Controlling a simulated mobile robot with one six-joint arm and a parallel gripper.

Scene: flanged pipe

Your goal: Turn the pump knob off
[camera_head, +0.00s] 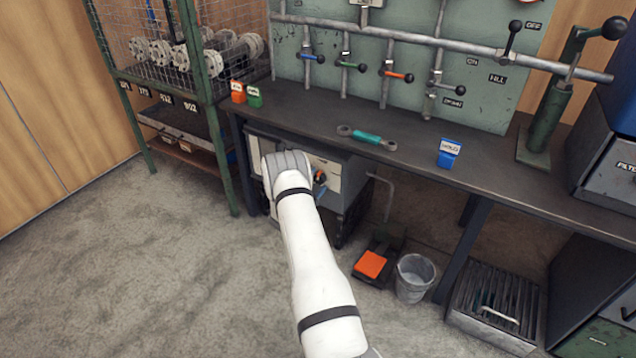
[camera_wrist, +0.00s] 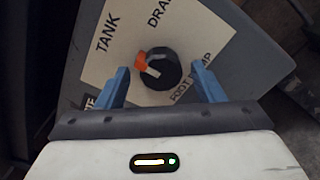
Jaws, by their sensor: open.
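The pump knob (camera_wrist: 160,70) is a round black knob with an orange pointer, on a pale label plate (camera_wrist: 118,48) reading TANK, DRA… and FOOT PUMP. My gripper (camera_wrist: 168,80) shows as two blue fingers, open, one on each side of the knob with visible gaps. I cannot tell how far the fingertips are from the plate. In the head view the knob (camera_head: 319,177) is partly seen on the unit under the bench, just right of my wrist.
The dark bench top (camera_head: 300,110) overhangs the unit. An orange pedal (camera_head: 370,264) and a bucket (camera_head: 414,277) stand on the floor. A wire-mesh rack (camera_head: 187,60) is at left; the floor there is clear.

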